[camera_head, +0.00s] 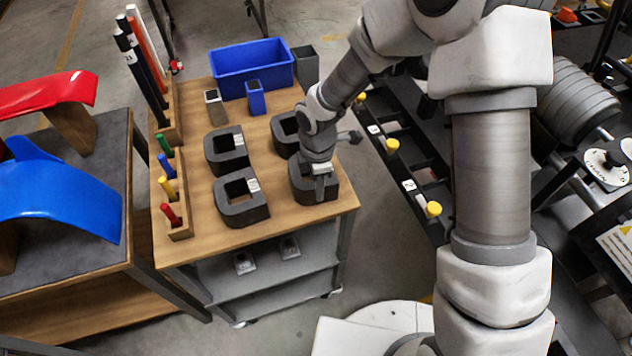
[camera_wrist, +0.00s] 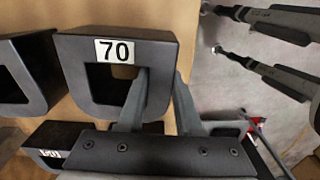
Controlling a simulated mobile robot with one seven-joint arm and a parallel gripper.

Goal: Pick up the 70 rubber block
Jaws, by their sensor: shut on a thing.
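The 70 rubber block (camera_wrist: 75,62) is a black hollow block with a white "70" label, seen in the wrist view. In the head view it is the dark block (camera_head: 329,187) at the front right corner of the wooden table top, partly hidden by my gripper (camera_head: 318,182). In the wrist view my gripper (camera_wrist: 160,76) has one finger inside the block's opening and the other outside its right wall, and it is shut on that wall. The block appears to be on the table; whether it is lifted at all cannot be told.
Similar black blocks stand close by: one at the front left (camera_head: 256,208), one behind it (camera_head: 226,158) and one at the back right (camera_head: 281,137). A blue bin (camera_head: 252,73) stands at the back. A rack of coloured handles (camera_head: 180,233) lines the table's left edge.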

